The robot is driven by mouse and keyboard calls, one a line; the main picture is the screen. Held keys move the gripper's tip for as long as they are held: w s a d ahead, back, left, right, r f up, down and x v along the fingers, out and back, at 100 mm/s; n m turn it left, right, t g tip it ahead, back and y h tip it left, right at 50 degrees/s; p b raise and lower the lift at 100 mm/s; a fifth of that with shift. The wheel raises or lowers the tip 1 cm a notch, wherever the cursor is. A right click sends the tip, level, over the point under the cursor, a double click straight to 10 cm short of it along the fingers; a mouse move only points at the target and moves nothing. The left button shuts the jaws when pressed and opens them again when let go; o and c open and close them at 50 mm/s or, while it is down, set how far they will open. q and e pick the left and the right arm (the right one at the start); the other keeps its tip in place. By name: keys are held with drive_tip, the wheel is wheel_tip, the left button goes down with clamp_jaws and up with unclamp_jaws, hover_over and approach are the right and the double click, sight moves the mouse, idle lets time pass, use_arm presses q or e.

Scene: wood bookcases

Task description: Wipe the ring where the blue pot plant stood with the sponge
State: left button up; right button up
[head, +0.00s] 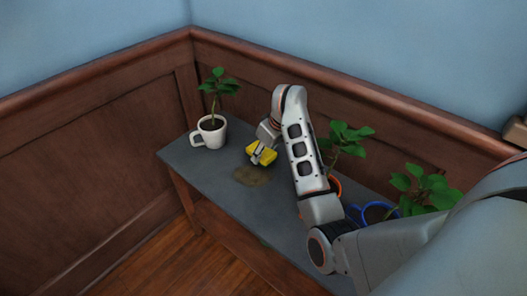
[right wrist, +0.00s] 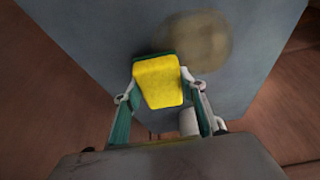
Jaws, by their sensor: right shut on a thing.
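The brown stain ring (head: 252,175) is a round mark on the grey bench top; it also shows in the right wrist view (right wrist: 198,42). My right gripper (head: 258,155) is shut on the yellow sponge (head: 263,152), with its fingers on either side of it. The sponge has a dark green face and shows large in the right wrist view (right wrist: 158,82), at the edge of the stain. I cannot tell whether it touches the bench. The blue pot plant (head: 375,213) stands at the right of the bench, partly behind my arm. My left gripper is out of view.
A white mug plant (head: 210,130) stands at the left end of the bench (head: 185,160). An orange pot plant (head: 336,184) is partly hidden behind my right arm. Wood panelling and blue walls close in the back and left.

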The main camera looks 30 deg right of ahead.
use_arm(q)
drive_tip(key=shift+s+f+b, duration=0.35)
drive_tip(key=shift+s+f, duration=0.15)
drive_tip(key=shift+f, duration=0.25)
use_arm(e)
drive_tip(key=shift+f, duration=0.75)
